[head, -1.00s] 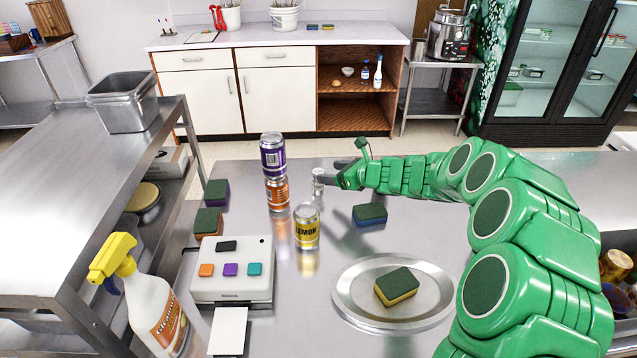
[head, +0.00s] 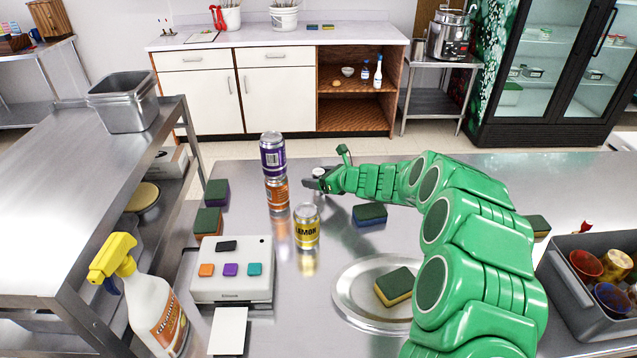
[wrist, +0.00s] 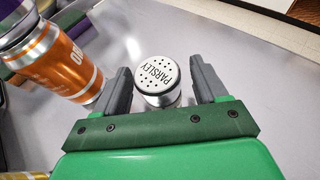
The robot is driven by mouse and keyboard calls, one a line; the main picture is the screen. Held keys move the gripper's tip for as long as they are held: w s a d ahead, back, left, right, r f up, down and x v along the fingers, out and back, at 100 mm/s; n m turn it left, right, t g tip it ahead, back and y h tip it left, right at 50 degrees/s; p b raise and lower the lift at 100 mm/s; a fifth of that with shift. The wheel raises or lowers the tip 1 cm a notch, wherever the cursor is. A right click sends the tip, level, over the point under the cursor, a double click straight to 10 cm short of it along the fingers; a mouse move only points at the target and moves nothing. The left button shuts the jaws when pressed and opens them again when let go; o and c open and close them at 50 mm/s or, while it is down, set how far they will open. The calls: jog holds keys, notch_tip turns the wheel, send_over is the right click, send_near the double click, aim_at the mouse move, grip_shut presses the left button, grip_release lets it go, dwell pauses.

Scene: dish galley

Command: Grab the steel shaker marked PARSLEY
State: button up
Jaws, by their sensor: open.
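The steel shaker (wrist: 156,78) has a white perforated lid lettered PARSLEY and stands upright on the steel table in the wrist view. My gripper (wrist: 162,82) is open, with one dark finger on each side of the shaker. A small gap shows between the shaker and each finger. In the head view my gripper (head: 312,181) is at the far part of the table, right of the stacked cans. There the shaker (head: 319,172) is mostly hidden by the gripper, with only its top showing.
An orange can (head: 277,194) with a purple can (head: 272,155) on top stands just left of the gripper. A yellow LEMON can (head: 306,228) is nearer. A green and blue sponge (head: 369,215) lies to the right. A round tray (head: 345,300) holds another sponge.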

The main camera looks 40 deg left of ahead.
jog(key=shift+x, duration=0.85)
jog(key=c, duration=1.1)
jog(key=shift+r, duration=0.15)
